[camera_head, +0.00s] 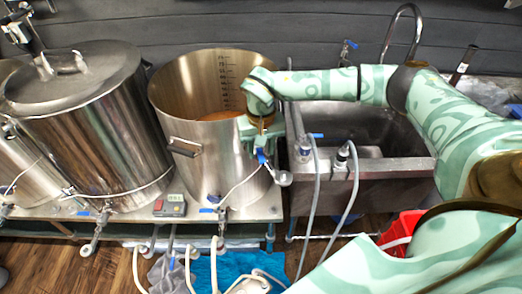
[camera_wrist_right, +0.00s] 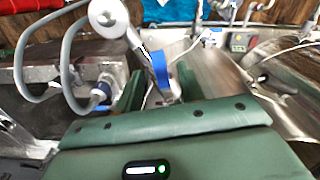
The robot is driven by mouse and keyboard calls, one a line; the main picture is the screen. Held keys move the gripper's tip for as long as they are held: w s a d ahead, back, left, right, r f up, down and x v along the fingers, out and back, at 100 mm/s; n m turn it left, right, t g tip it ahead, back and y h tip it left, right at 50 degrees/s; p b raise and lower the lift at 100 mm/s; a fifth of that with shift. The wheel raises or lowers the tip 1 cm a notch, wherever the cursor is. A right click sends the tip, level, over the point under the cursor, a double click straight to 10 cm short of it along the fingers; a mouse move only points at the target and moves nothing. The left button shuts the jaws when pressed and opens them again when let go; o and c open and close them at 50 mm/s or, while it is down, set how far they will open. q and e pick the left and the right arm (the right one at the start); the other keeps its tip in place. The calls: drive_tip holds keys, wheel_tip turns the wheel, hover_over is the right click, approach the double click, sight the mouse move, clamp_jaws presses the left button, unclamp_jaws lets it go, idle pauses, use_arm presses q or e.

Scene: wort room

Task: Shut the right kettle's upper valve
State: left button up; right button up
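The right kettle (camera_head: 190,112) is an open steel pot with a side handle and volume marks inside. Its upper valve (camera_head: 284,178) sticks out at its right side, with a blue handle (camera_head: 261,156). My right gripper (camera_head: 260,147) is at this valve, reaching down from above. In the right wrist view, the blue handle (camera_wrist_right: 160,69) stands between the two green fingers of the gripper (camera_wrist_right: 160,88), with gaps showing on both sides. The fingers look open around it; contact cannot be told. The valve's round outlet end (camera_wrist_right: 106,14) points away from the kettle. My left gripper is out of view.
A steel sink (camera_head: 370,185) with grey hoses stands right of the kettle. A lidded kettle (camera_head: 95,130) is at left. A small control box (camera_head: 170,206) sits on the stand, and a lower valve (camera_head: 217,205) is at the kettle's front. A red bucket (camera_head: 400,232) is on the floor.

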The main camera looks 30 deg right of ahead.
drive_tip(key=shift+f, duration=0.45)
clamp_jaws()
